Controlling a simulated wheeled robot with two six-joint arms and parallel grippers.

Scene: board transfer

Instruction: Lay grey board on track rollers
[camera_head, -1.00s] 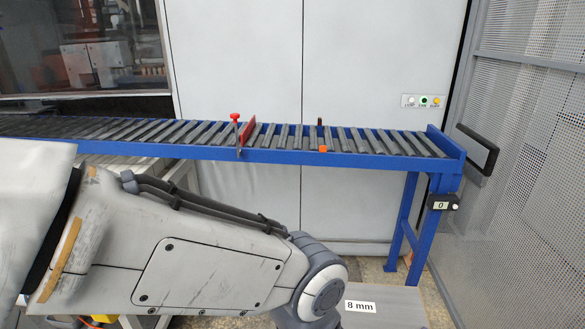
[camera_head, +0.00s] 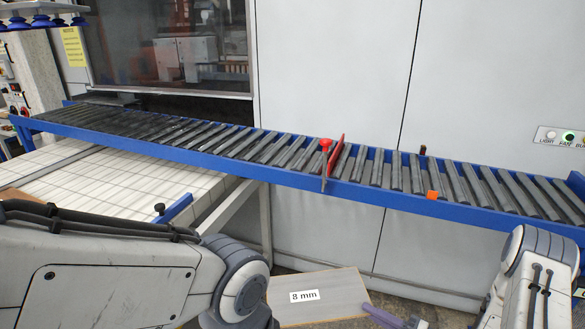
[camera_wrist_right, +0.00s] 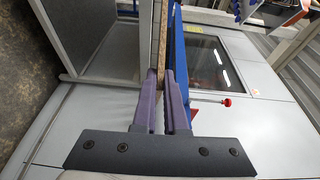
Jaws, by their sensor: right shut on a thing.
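The grey board (camera_head: 332,283), labelled 8 mm, is in the head view at the bottom middle, lower in the picture than the roller track (camera_head: 380,196). My right gripper (camera_head: 385,316) shows as a purple finger at the board's lower right corner. In the right wrist view its two purple fingers (camera_wrist_right: 163,95) are shut on the board, whose brown edge (camera_wrist_right: 161,42) runs up from between them. The board is apart from the rollers in the head view. My left arm's gripper is out of view.
A red stop with a knob (camera_head: 326,145) stands on the track. An orange marker (camera_head: 433,194) sits on its front rail. A white tiled table (camera_head: 120,190) stands at left below the track. A pale cabinet (camera_head: 325,60) stands behind.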

